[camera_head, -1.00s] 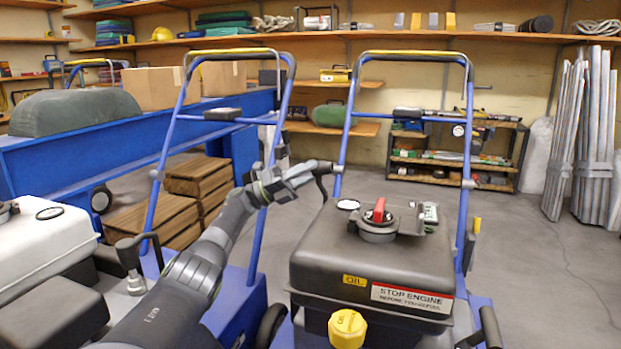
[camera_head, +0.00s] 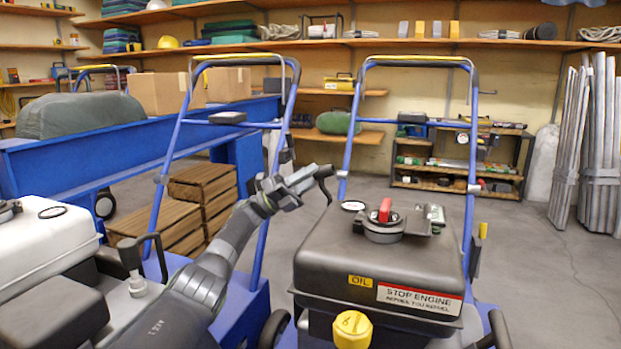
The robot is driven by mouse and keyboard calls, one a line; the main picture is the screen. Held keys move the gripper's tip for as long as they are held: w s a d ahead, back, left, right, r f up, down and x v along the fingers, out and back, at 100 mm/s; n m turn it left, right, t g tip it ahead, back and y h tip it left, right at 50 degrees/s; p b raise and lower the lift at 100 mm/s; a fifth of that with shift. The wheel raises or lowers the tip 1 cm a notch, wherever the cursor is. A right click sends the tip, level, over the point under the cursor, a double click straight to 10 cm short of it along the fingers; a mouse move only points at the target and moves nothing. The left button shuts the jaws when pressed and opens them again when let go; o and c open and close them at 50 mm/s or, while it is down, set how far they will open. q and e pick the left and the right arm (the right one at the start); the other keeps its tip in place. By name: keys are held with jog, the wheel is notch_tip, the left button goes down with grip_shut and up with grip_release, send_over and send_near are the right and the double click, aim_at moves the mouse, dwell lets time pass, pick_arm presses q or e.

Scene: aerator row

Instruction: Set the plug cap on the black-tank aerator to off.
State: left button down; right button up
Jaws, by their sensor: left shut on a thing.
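The black-tank aerator (camera_head: 380,246) stands right of centre, with a red-handled knob (camera_head: 385,211) on top and a yellow cap (camera_head: 351,329) at the front. My left gripper (camera_head: 316,176) is above and beside the tank's back left corner. It is shut on a small black piece (camera_head: 325,172) with a short curved tail hanging down, which looks like the plug cap. The piece appears apart from the tank top; its distance from the blue handle bar behind is hard to tell. My right gripper is out of view.
A white-tank aerator (camera_head: 45,238) stands at the left, close to my left arm. Blue handle frames (camera_head: 348,150) rise behind both machines. Wooden crates (camera_head: 200,190) sit behind on the left. The grey floor (camera_head: 540,270) at right is clear.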

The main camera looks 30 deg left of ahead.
pick_arm(q)
jog(key=shift+d+f, duration=0.15)
jog(key=shift+f, duration=0.05)
jog(key=c, duration=1.1)
grip_release()
jog(key=shift+o, duration=0.2)
jog(key=shift+r, duration=0.1)
jog(key=v, duration=0.7)
jog(key=shift+s, duration=0.1)
